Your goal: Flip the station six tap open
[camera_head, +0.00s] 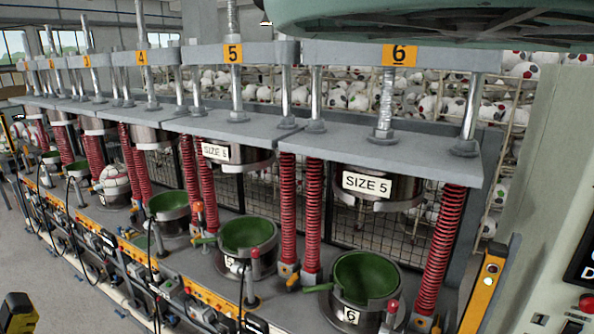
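Station six is the nearest press, under the orange 6 plate (400,55). Its lower mould (365,280) is an open green bowl in a metal ring with a white 6 label. The upper mould (378,187), marked SIZE 5, hangs above it, apart from the bowl. A small green lever (318,288) sticks out left of the bowl, roughly level; it looks like a tap handle, but I cannot tell whether it is open or shut. A red-topped post (391,312) stands at the bowl's front right. My gripper is not in view.
Red spring columns (445,240) flank station six. A grey cabinet with a red button (586,303) stands at right. Station five's bowl (248,237) and more presses run left. Orange rail boxes (200,318) line the front. A large green overhead body (430,18) fills the top right.

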